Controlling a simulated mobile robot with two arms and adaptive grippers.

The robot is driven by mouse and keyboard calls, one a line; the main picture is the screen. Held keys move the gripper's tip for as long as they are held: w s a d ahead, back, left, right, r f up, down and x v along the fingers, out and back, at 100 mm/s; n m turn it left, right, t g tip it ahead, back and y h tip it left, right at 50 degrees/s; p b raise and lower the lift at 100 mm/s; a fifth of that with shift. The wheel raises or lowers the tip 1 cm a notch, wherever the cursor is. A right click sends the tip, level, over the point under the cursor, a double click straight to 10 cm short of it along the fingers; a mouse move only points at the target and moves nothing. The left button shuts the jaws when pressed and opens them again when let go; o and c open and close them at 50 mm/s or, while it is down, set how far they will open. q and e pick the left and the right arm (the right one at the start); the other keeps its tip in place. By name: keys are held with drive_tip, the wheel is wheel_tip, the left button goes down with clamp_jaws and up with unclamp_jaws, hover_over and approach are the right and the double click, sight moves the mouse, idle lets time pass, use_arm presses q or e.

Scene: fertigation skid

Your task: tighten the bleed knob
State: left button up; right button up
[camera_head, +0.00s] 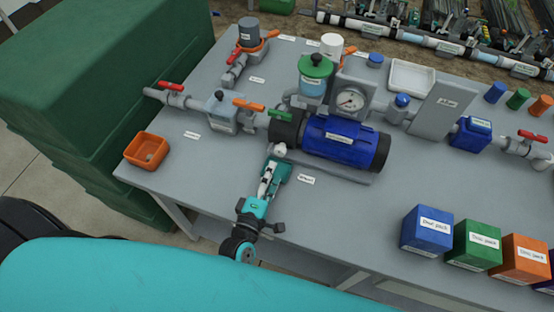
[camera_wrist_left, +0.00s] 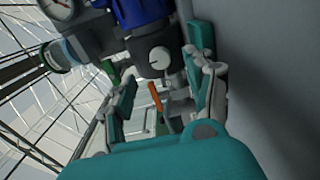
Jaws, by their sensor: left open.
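The bleed knob (camera_head: 280,150) is a small pale round knob low on the dark front end of the blue pump (camera_head: 345,143). In the left wrist view the knob (camera_wrist_left: 160,58) shows as a white disc with a dark mark on a dark grey housing. My left gripper (camera_head: 274,163) is just in front of the knob, on the near side of the pump. In the left wrist view its teal fingers (camera_wrist_left: 162,78) are apart, with the knob between and beyond them. Contact with the knob cannot be made out. My right gripper is not in view.
An orange bin (camera_head: 147,150) stands at the bench's left edge. A green-lidded jar (camera_head: 314,75) and a pressure gauge (camera_head: 350,100) stand behind the pump. Dosing packs, including a blue one (camera_head: 427,230), line the front right. The bench top (camera_head: 340,215) in front of the pump is clear.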

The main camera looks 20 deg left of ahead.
use_arm(q)
drive_tip(key=shift+s, duration=2.35)
